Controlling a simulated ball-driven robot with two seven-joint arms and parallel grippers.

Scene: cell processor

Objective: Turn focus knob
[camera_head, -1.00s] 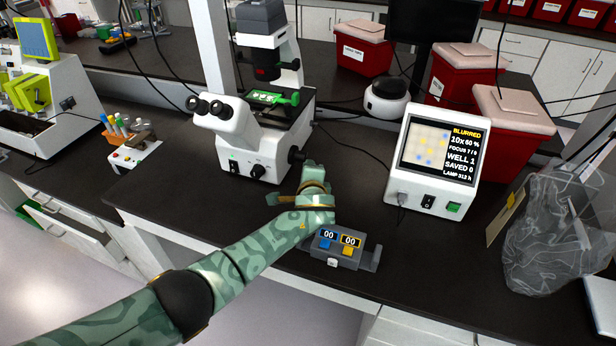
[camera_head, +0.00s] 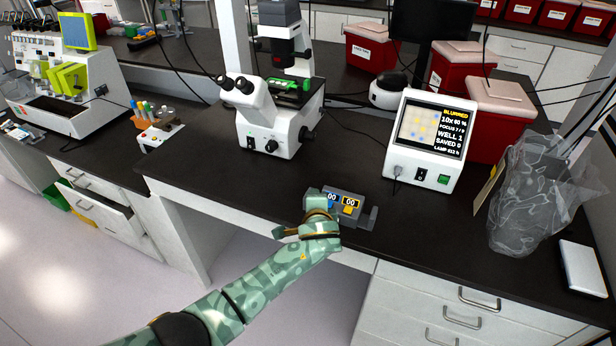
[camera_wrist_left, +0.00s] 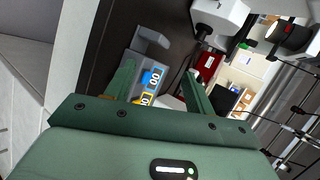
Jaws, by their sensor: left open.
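The white microscope (camera_head: 268,118) stands on the dark bench. A black focus knob (camera_head: 307,133) sits low on its right side, with a smaller dark knob (camera_head: 271,146) on its front. My left gripper (camera_head: 318,203) is over the bench's front edge, well apart from the knob and touching nothing that I can see. In the left wrist view its two fingers (camera_wrist_left: 158,88) are spread and empty, with the counter beyond them. The screen (camera_head: 432,135) reads "BLURRED", 10x and a focus value too small to read surely. My right gripper is not in view.
A grey counter (camera_head: 364,216) with blue and yellow buttons lies just beyond my gripper, partly covered by it. The bench between counter and microscope is clear. A clear plastic bag (camera_head: 535,195) and red bins (camera_head: 500,120) stand at the right.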

